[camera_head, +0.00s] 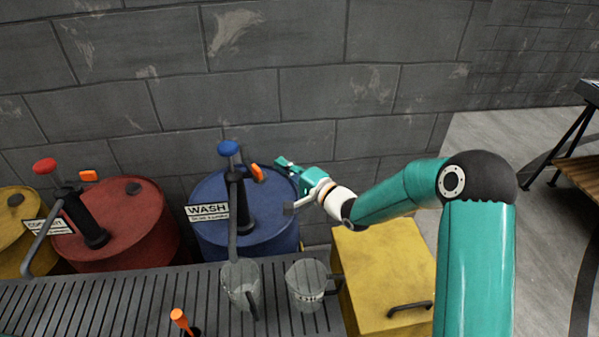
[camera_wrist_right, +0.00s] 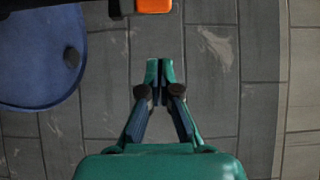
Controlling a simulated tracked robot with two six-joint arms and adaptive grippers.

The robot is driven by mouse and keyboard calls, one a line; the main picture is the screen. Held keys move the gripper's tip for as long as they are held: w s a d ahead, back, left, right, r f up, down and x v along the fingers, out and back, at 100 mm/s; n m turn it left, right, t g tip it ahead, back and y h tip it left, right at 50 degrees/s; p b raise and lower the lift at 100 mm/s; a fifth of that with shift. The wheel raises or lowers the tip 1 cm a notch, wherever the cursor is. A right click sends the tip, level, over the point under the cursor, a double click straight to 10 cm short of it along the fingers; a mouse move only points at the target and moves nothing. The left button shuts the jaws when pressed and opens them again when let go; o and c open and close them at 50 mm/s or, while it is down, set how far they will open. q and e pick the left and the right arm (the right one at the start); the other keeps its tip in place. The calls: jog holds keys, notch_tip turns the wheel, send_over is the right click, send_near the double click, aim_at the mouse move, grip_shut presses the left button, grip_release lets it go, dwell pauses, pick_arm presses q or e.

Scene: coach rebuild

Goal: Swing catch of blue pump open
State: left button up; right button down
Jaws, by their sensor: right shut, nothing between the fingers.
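The blue pump (camera_head: 229,149) stands on a blue drum (camera_head: 207,240) by the wall, with a WASH sign at its left. Its orange catch (camera_head: 257,173) sticks out to the right of the pump head. The catch also shows at the top edge of the right wrist view (camera_wrist_right: 153,5), partly cut off. My right gripper (camera_head: 281,162) is shut and empty, just right of the catch and apart from it. In the right wrist view its fingertips (camera_wrist_right: 160,68) are together, below the catch in the picture. My left gripper is not in view.
A clear jug (camera_head: 237,287) stands under the blue pump's spout on the slatted rack (camera_head: 100,305), and another jug (camera_head: 306,276) stands to its right. A red-knobbed pump (camera_head: 45,166) on a red drum (camera_head: 150,225) is left. A yellow box (camera_head: 380,265) stands right.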

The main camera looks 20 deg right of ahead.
jog(key=a, duration=0.3)
jog(key=shift+s+a+p, duration=0.4)
jog(key=a+b, duration=0.2)
jog(key=b, duration=0.1)
jog(key=shift+s+f, duration=0.1)
jog(key=shift+s, duration=0.15)
jog(key=shift+d+b, duration=0.1)
jog(key=shift+b, duration=0.2)
